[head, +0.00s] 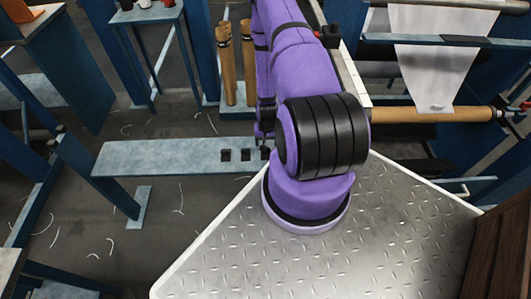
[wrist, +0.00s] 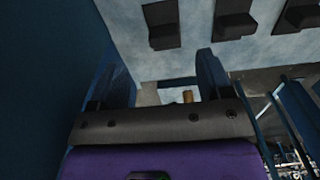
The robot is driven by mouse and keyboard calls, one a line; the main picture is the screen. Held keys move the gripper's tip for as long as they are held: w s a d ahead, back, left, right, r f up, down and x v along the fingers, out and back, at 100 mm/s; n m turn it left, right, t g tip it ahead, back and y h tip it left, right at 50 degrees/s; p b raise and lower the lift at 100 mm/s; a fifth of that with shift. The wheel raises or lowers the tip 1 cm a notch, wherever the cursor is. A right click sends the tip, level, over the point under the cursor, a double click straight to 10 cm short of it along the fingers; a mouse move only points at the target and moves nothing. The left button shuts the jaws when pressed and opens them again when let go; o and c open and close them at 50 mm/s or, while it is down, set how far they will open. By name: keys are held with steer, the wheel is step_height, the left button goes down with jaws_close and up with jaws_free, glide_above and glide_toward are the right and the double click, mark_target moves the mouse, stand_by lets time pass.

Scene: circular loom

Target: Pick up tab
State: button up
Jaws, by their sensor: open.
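I cannot tell for certain which thing is the tab. Three small black blocks stand in a row on a pale blue bench (head: 150,160): a left one (head: 226,155), a middle one (head: 246,155) and a right one (head: 265,153), partly beside my arm. Three dark blocks also show along the top of the wrist view, on a pale blue surface (wrist: 190,58): left (wrist: 162,25), middle (wrist: 235,20) and right (wrist: 298,15). My gripper (wrist: 163,68) is open, with nothing seen between its fingers. The dark blocks lie beyond its fingertips. In the head view my arm hides the gripper.
Two brown tubes (head: 225,65) stand upright behind the bench. Blue frames and tables (head: 50,65) fill the left. A white sheet (head: 438,65) hangs above a brown roller (head: 430,115) at right. A dark blue surface (wrist: 45,80) is close on the wrist view's left.

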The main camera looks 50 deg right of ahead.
steer(key=shift+w+f, duration=0.2)
steer(key=shift+f, duration=1.55)
steer(key=shift+w+f, duration=0.2)
steer(key=shift+f, duration=1.55)
steer(key=c, duration=1)
